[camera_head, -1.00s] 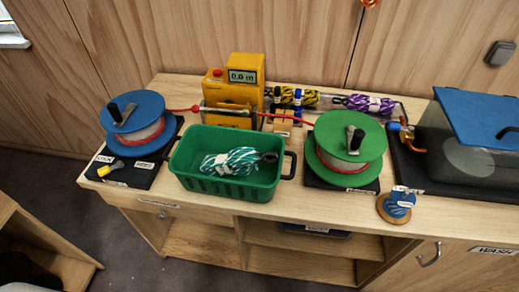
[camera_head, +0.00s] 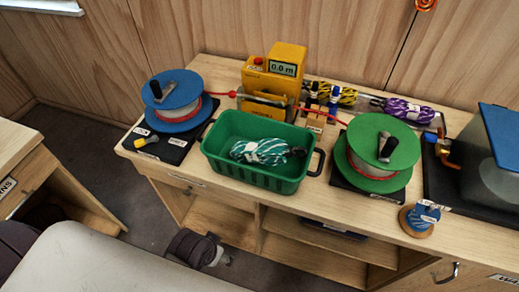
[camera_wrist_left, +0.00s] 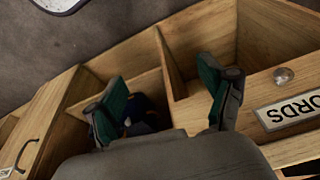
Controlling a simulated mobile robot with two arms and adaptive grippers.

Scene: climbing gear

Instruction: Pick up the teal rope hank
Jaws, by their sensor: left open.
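The teal rope hank (camera_head: 262,151) is teal and white with a dark end piece at its right. It lies inside the green bin (camera_head: 228,173) on the wooden bench in the head view. The bin's walls hide its lower part. My left gripper (camera_wrist_left: 165,95) shows in the left wrist view, with its two green-padded fingers apart and nothing between them. It faces wooden shelf compartments and a front with a label reading CORDS (camera_wrist_left: 291,111), away from the hank. The hank is not in the left wrist view. My right gripper is not in view.
A blue reel (camera_head: 178,98) stands left of the bin and a green reel (camera_head: 384,146) right of it. A yellow meter (camera_head: 283,72) stands behind. Yellow (camera_head: 334,93) and purple (camera_head: 408,110) hanks lie at the back. A small blue spool (camera_head: 418,221) sits near the front edge.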

